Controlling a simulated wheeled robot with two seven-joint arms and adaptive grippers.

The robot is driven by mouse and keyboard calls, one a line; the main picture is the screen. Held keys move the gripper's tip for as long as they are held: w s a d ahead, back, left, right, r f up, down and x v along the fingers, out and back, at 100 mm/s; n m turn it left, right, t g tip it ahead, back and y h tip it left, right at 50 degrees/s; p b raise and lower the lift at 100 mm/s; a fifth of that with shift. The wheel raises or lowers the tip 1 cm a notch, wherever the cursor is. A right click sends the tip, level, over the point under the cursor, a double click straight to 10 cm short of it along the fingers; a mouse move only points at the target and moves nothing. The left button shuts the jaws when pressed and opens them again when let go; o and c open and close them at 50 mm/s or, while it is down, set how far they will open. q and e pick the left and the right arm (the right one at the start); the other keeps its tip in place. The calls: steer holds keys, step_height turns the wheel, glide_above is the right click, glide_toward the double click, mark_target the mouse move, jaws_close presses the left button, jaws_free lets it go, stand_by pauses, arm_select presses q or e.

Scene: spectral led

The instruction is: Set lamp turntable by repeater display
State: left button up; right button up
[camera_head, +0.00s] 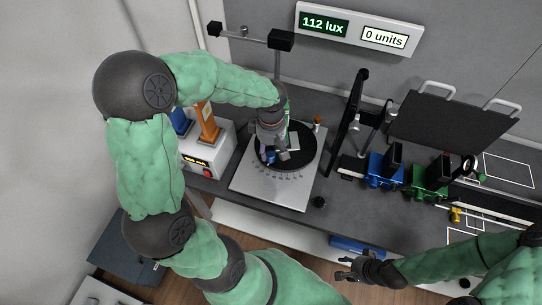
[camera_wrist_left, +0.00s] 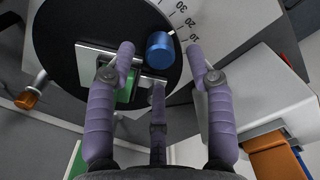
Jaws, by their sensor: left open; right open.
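The lamp turntable is a black disc (camera_head: 307,157) on a light plate with an angle scale (camera_head: 278,193). In the left wrist view, the disc (camera_wrist_left: 60,50) carries a blue cylinder (camera_wrist_left: 160,50), a green block (camera_wrist_left: 127,93) and pale plates. Scale marks 10, 20 and 30 show beside the blue cylinder. My left gripper (camera_head: 276,158) is open over the disc, its fingers (camera_wrist_left: 160,58) spread around the blue cylinder; contact cannot be told. The repeater display (camera_head: 357,28) on the wall reads "112 lux" and "0 units". My right gripper (camera_head: 347,270) is open and empty before the bench.
A white supply box (camera_head: 208,152) with orange and blue parts stands left of the turntable. A black upright screen (camera_head: 349,125) stands to its right. Blue (camera_head: 384,170) and green (camera_head: 430,180) mounts are further right. An orange-tipped peg (camera_head: 317,122) stands behind the disc.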

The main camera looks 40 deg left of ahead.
mark_target(271, 154)
arm_select(q)
steer(key=shift+f+b, duration=0.4)
steer(key=shift+f, duration=1.5)
steer(key=shift+c, duration=0.3)
jaws_close()
